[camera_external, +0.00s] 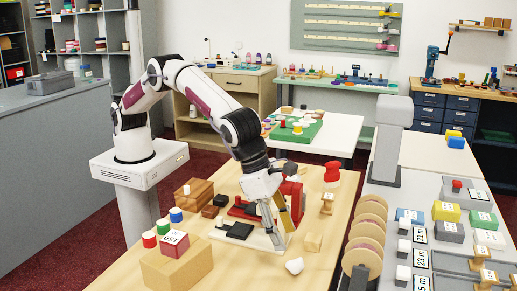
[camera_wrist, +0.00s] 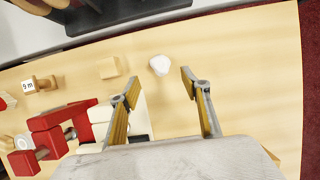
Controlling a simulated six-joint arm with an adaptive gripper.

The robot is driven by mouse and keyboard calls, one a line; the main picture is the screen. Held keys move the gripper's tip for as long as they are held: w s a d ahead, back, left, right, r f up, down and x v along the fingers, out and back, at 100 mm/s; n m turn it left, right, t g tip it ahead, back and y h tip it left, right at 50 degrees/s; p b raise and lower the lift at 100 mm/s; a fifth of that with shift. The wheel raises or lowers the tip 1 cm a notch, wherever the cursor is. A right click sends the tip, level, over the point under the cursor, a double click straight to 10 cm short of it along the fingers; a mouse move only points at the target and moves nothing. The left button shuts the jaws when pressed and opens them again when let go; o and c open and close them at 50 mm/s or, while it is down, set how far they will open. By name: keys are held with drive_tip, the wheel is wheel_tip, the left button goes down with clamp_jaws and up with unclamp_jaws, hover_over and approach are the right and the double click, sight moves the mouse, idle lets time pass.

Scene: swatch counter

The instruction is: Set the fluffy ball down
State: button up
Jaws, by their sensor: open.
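A small white lump, which looks like the fluffy ball (camera_external: 294,266), lies on the wooden table (camera_external: 225,268) near its front right part. It also shows in the wrist view (camera_wrist: 159,65), just beyond the fingertips and between their lines. My gripper (camera_external: 281,240) points down over the table, a little behind the ball in the external view. In the wrist view its two fingers (camera_wrist: 160,88) are spread apart with nothing between them. The ball appears apart from both fingers.
A red clamp-like device (camera_wrist: 50,133) stands close to my gripper. A light wooden block (camera_external: 313,242) sits near the ball. Large discs (camera_external: 362,247) line the right edge. Table around the ball is clear.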

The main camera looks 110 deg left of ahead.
drive_tip(key=shift+v, duration=1.5)
drive_tip(key=s+a+r+n, duration=1.7)
drive_tip(key=a+r, duration=0.3)
drive_tip(key=s+a+r+n, duration=0.1)
drive_tip(key=s+a+n, duration=0.3)
drive_tip(key=s, duration=0.3)
drive_tip(key=s+a+r+n, duration=0.1)
drive_tip(key=s+a+n, duration=0.2)
drive_tip(key=s+n, duration=0.3)
drive_tip(key=s+a+f+n, duration=0.1)
drive_tip(key=s+f+n, duration=0.1)
drive_tip(key=s, duration=0.3)
drive_tip(key=s+a+f+n, duration=0.1)
drive_tip(key=s+f+n, duration=0.1)
drive_tip(key=s+n, duration=0.2)
drive_tip(key=s+a+f+n+t, duration=0.1)
drive_tip(key=s+a+f+n, duration=0.1)
drive_tip(key=s, duration=0.5)
drive_tip(key=shift+s+n, duration=0.3)
drive_tip(key=shift+n, duration=0.2)
